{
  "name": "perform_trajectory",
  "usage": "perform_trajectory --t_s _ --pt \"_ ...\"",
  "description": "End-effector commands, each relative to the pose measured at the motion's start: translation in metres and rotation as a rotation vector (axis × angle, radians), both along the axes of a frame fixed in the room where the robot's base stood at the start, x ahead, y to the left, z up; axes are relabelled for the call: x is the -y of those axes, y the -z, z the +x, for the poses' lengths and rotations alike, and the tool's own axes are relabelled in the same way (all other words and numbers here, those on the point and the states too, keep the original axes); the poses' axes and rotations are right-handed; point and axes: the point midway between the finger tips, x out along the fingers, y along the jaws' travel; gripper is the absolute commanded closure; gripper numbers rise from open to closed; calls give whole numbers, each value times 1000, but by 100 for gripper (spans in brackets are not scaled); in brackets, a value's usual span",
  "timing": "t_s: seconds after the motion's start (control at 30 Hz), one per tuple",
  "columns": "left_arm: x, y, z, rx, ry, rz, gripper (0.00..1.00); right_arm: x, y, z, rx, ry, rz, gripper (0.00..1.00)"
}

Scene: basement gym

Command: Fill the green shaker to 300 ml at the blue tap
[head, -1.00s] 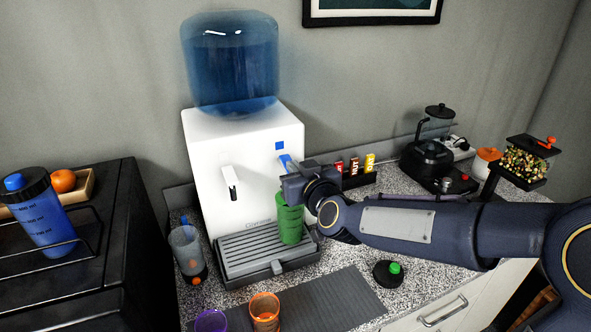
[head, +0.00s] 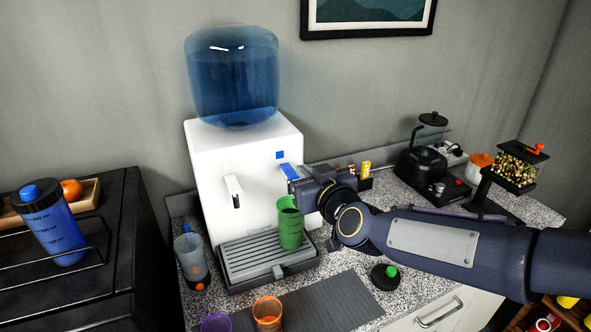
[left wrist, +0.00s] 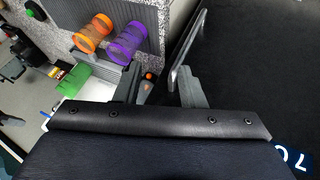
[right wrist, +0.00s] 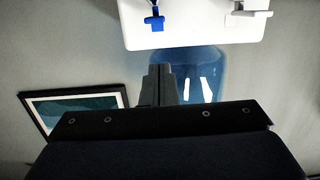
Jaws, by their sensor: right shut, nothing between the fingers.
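The green shaker (head: 290,228) stands upright and open on the drip tray (head: 262,262) of the white dispenser (head: 240,170), under the blue tap (head: 287,172). I cannot see the water level in it. My right gripper (head: 296,186) is shut and empty, just above and right of the shaker, close by the blue tap; contact is unclear. In the right wrist view its fingers (right wrist: 160,82) are together, below the blue tap (right wrist: 154,20). My left gripper (left wrist: 160,92) is open and empty; the green shaker (left wrist: 72,86) shows to its left.
A black lid with a green cap (head: 385,276) lies on the counter. A clear shaker (head: 190,258) is left of the tray.

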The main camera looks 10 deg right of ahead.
Motion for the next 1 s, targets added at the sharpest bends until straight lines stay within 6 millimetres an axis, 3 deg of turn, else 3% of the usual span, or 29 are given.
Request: perform_trajectory --t_s 0.1,0.3,0.8,0.87,1.0 --pt "0 -1 0 0 0 0 64 5 -3 -24 2 0 0 100" --pt "0 -3 0 1 0 0 64 9 -5 -47 1 0 1 100" --pt "0 -3 0 1 0 0 64 12 -2 -56 -19 -12 12 100" --pt "0 -3 0 1 0 0 64 15 3 -66 -55 -33 33 100" --pt "0 -3 0 1 0 0 64 26 31 -113 -242 -100 114 100"
